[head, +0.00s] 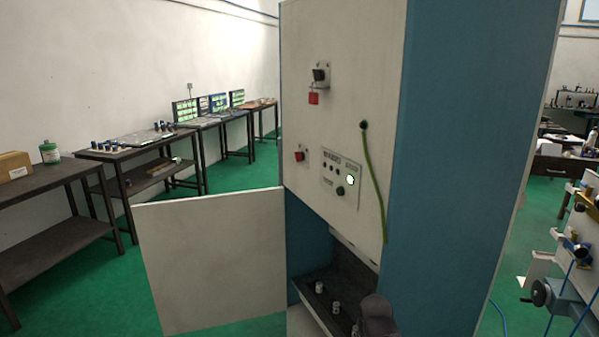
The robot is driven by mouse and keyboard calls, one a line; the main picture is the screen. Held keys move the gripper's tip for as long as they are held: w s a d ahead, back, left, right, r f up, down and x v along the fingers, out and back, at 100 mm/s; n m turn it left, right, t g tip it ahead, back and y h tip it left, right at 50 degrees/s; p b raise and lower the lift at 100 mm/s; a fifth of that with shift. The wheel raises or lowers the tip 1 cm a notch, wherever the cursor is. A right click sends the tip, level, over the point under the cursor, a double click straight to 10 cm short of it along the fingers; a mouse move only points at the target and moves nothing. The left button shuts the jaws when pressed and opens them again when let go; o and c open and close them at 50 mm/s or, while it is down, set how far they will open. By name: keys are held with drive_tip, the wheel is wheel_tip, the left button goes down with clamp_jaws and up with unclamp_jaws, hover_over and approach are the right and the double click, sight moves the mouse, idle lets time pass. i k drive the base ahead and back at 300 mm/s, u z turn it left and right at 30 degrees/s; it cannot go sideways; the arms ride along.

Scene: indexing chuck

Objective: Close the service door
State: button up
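The service door (212,262) is a flat off-white panel low on the left of a tall white and blue cabinet (342,75). It stands swung wide open to the left, its right edge at the cabinet's left front side. The opening (310,240) to its right shows a dark interior with a shelf holding several small grey cylindrical parts (336,307). A dark rounded shape at the bottom edge, in front of the opening, may be part of my arm; I cannot tell. No gripper fingers show.
The cabinet front carries a control panel (341,180), switches and a hanging green cable (376,185). Dark workbenches (60,185) line the left wall. Green floor (235,182) is clear behind the door. A machine with blue hoses (570,275) stands at the right.

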sight(211, 261)
drive_tip(key=z, duration=0.6)
drive_tip(key=k, duration=0.1)
drive_tip(key=u, duration=2.7)
drive_tip(key=i, duration=2.4)
drive_tip(key=z, duration=0.05)
